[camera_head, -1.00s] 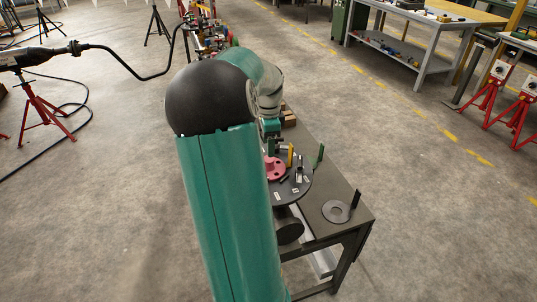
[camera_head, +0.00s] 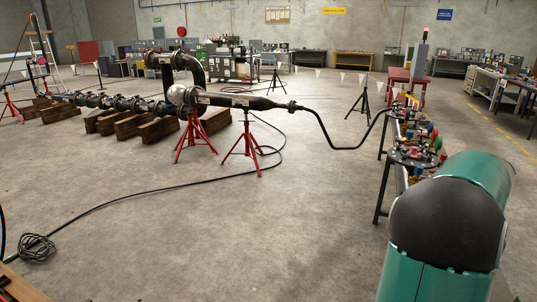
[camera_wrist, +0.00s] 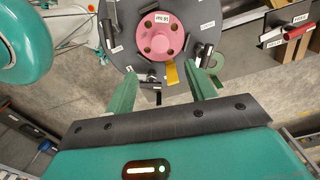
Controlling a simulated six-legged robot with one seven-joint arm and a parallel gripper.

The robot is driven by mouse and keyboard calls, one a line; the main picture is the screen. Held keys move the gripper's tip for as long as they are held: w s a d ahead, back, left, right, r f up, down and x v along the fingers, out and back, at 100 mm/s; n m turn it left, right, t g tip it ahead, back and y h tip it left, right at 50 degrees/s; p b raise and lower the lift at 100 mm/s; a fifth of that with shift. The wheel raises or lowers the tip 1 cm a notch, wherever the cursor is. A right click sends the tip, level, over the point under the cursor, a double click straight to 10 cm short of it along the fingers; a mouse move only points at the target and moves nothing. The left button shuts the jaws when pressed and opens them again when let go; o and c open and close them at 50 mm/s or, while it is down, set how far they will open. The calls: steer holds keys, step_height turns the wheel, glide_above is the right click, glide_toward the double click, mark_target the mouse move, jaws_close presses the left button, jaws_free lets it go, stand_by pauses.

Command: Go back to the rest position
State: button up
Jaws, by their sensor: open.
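My gripper (camera_wrist: 162,80) shows in the wrist view with its two green fingers apart and nothing between them. Beyond the fingertips is a pink round flange (camera_wrist: 160,48) with several holes. It sits on a dark round plate (camera_wrist: 205,18) with small white labels. The gap between fingertips and plate is hard to judge. In the head view my green arm with its dark joint cover fills the lower right, and my gripper is hidden there.
A dark pipe run (camera_head: 240,101) on red stands (camera_head: 195,138) crosses the left and middle. A narrow bench (camera_head: 408,157) with coloured fittings stands beyond my arm. A cable (camera_head: 150,191) lies on the floor. The middle floor is open.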

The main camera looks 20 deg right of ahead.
steer(key=w+a+r+n+t, duration=0.1)
steer(key=w+a+r+n, duration=0.15)
steer(key=a+n, duration=0.45)
steer(key=w+a+r+n+t, duration=0.15)
steer(key=w+a, duration=0.25)
steer(key=a, duration=0.7)
steer(key=w+a+r+n+t, duration=0.1)
steer(key=w+a+n, duration=0.35)
steer(key=a, duration=0.35)
steer(key=s+a+n+t, duration=0.1)
steer(key=s+a+n, duration=0.2)
steer(key=a+n, duration=0.4)
steer(key=s+a+f+n+t, duration=0.1)
steer(key=s+a+n, duration=0.3)
steer(key=a, duration=1.2)
steer(key=n, duration=0.4)
steer(key=shift+s+f+n, duration=0.2)
steer(key=shift+n, duration=0.1)
steer(key=shift+c, duration=0.4)
steer(key=c, duration=0.3)
